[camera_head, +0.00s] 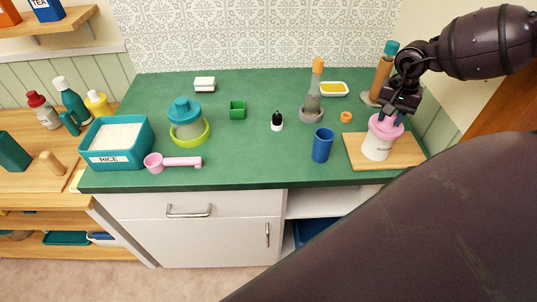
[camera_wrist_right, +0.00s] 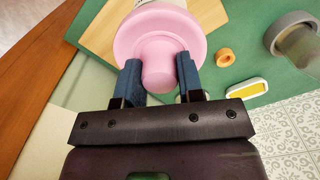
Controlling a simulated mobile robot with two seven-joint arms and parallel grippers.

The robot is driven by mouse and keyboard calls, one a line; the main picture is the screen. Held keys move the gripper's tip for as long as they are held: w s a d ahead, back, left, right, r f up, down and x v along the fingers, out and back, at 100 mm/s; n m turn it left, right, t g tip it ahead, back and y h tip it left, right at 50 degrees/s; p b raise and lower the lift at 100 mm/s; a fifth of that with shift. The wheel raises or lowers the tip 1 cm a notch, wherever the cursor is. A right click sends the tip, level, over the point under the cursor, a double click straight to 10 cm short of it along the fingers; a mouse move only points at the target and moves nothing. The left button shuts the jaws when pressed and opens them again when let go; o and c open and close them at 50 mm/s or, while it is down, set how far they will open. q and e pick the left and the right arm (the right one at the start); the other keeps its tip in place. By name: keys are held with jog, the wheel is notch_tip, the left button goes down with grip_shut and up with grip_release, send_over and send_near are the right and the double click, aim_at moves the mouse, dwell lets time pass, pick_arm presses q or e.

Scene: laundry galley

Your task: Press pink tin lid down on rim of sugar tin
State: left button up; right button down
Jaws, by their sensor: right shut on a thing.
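The pink tin lid (camera_head: 385,124) is at the top of the white sugar tin (camera_head: 377,148), which stands on a wooden board (camera_head: 354,148) at the right of the green counter. My right gripper (camera_head: 386,117) comes down from above with its blue fingers on either side of the lid's knob. In the right wrist view the gripper (camera_wrist_right: 160,83) is shut on the knob of the pink lid (camera_wrist_right: 160,38), and a little of the white tin (camera_wrist_right: 150,3) shows beyond it. Whether the lid is fully seated on the rim cannot be told. My left gripper is not in view.
A blue cup (camera_head: 322,145) stands left of the board. An orange ring (camera_head: 346,117), a yellow-filled dish (camera_head: 334,89) and a grey-based bottle (camera_head: 312,95) are behind. A brown cylinder with a teal top (camera_head: 383,75) stands close behind my gripper. The front middle counter is clear.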

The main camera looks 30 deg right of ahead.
jog(key=shift+f, duration=0.3)
dwell(0.4)
jog(key=c, duration=0.7)
grip_release()
jog(key=shift+c, duration=0.3)
jog(key=shift+c, duration=1)
